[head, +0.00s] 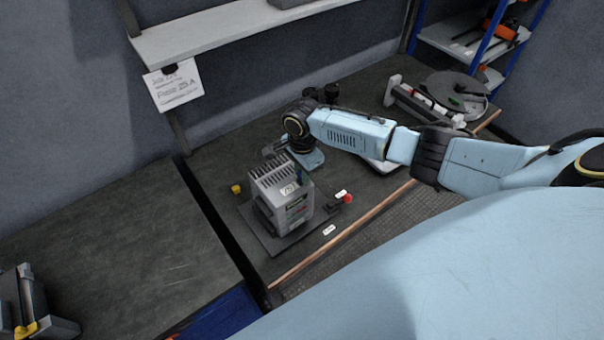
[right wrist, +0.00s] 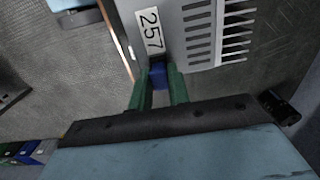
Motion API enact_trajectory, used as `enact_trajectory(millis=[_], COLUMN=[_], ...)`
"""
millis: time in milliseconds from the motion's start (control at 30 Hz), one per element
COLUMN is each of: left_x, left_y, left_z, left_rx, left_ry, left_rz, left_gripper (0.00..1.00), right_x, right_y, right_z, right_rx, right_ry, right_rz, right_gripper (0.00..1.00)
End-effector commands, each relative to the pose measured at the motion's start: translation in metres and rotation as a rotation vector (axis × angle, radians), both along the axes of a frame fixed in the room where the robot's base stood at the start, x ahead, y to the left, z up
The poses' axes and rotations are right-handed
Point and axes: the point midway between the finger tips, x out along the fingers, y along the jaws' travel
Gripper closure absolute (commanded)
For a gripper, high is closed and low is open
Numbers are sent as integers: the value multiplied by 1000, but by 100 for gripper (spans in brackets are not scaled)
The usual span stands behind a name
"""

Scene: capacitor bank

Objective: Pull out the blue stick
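The capacitor bank, a grey box with a row of fins on top (head: 283,205), stands on a dark base plate on the workbench. In the right wrist view its grey housing (right wrist: 198,32) carries a label reading 257. The blue stick (right wrist: 158,76) is at the housing's edge, between the green fingers of my right gripper (right wrist: 158,84). The fingers touch it on both sides. In the head view my right gripper (head: 299,172) is at the box's far right top corner, and the stick is mostly hidden there. My left gripper is not in view.
A red knob (head: 347,199) and small labels lie right of the box; a yellow piece (head: 236,189) lies left. A grey device with a round plate (head: 455,92) stands at the back right. A shelf (head: 225,28) hangs above. The left bench (head: 120,250) is mostly clear.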

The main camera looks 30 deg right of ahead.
Motion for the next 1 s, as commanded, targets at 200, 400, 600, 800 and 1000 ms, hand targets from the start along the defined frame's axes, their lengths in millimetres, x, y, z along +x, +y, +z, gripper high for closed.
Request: enact_trajectory(millis=[200,400,600,800,1000], left_x=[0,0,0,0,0], left_y=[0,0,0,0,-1], left_z=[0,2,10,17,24], left_rx=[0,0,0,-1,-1], left_ry=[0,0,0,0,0], left_rz=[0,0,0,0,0], left_gripper=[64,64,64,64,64], right_x=[0,0,0,0,0], right_y=[0,0,0,0,0], right_z=[0,2,11,19,26], right_rx=[0,0,0,0,0], right_ry=[0,0,-1,-1,0], right_rz=[0,0,1,1,0], right_gripper=[100,100,100,100,100])
